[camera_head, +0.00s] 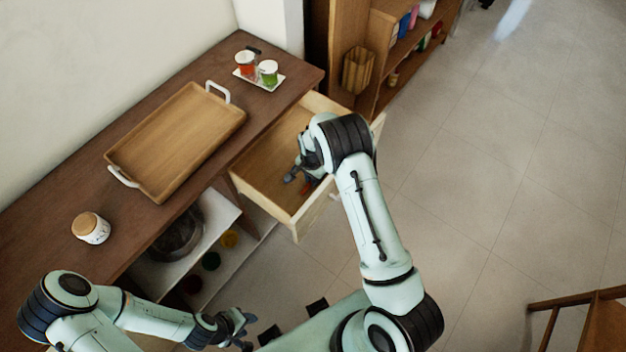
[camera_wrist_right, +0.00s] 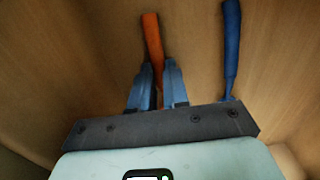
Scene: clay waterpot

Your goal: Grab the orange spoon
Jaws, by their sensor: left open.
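The orange spoon (camera_wrist_right: 152,38) lies in the open wooden drawer (camera_head: 262,166), its handle pointing away from my wrist in the right wrist view. A bit of its orange (camera_head: 308,186) shows below the gripper in the head view. My right gripper (camera_wrist_right: 158,68) reaches into the drawer, with a finger close against each side of the handle, and looks shut on it. It also shows in the head view (camera_head: 300,178). The spoon's other end is hidden by the gripper. My left gripper (camera_head: 246,328) is open and empty, low in front of the cabinet, away from the drawer.
A blue utensil (camera_wrist_right: 231,50) lies right of the spoon. The drawer walls enclose my right gripper. On the counter stand a wooden tray (camera_head: 176,140), a lidded jar (camera_head: 91,228) and two small jars (camera_head: 257,69). A bowl (camera_head: 176,237) sits on the shelf below.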

